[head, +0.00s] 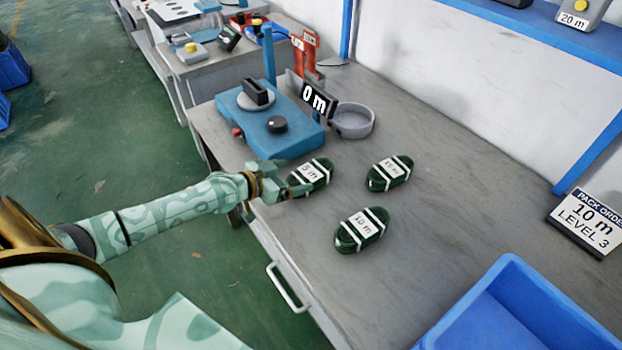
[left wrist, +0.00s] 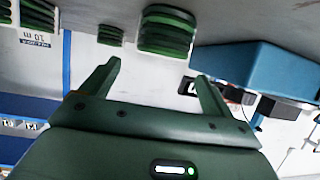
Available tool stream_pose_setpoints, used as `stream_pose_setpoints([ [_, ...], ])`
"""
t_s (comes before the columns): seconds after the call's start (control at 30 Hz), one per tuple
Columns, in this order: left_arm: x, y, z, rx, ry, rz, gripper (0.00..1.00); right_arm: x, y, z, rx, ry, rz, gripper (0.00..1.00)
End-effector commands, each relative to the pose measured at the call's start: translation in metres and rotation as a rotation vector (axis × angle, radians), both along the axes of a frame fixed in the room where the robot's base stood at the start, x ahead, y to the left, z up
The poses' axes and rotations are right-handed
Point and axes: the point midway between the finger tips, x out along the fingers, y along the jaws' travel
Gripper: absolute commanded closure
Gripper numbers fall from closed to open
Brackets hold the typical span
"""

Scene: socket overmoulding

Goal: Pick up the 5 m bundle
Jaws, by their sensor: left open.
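The 5 m bundle (head: 318,172) is a dark green coil with white bands and a "5 m" label, lying on the grey bench. My left gripper (head: 291,187) is at its left end in the head view, open. In the left wrist view the open fingers (left wrist: 155,75) point toward a green coil (left wrist: 167,32), which looks like the 5 m bundle. It lies beyond the fingertips, with no grip on it. A 10 m bundle (head: 362,231) lies nearer the front. Another bundle (head: 390,173), its label hard to read, lies to the right. My right gripper is not in view.
A blue machine (head: 270,132) with a "0 m" display (head: 318,100) and a round grey dish (head: 352,121) stands behind the bundles. A blue bin (head: 500,310) is at front right. A sign (head: 588,222) reads "PACK ORDER 10 m LEVEL 3".

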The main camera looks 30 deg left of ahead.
Motion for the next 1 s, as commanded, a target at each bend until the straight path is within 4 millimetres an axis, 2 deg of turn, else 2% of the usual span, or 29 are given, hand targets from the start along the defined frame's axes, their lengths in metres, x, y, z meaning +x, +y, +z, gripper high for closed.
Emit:
stream_pose_setpoints([
  [0.1,0.017,-0.007,-0.012,-0.004,0.0,0.002,0.13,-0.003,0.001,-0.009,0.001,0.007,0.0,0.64],
  [0.3,0.038,-0.014,-0.02,-0.003,0.0,0.002,0.13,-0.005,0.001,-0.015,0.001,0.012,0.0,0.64],
  [0.53,0.039,-0.015,-0.02,-0.001,0.0,0.0,0.13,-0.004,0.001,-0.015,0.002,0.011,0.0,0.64],
  [0.57,0.039,-0.015,-0.02,-0.001,0.0,0.0,0.18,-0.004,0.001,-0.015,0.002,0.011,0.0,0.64],
  [0.7,0.039,-0.015,-0.02,-0.001,0.0,0.0,0.57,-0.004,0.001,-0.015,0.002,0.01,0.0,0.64],
  [0.73,0.039,-0.015,-0.02,-0.001,0.0,0.0,0.64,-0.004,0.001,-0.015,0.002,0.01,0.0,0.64],
  [1.0,0.039,-0.014,-0.019,-0.001,-0.001,0.001,0.64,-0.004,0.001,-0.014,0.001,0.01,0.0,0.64],
])
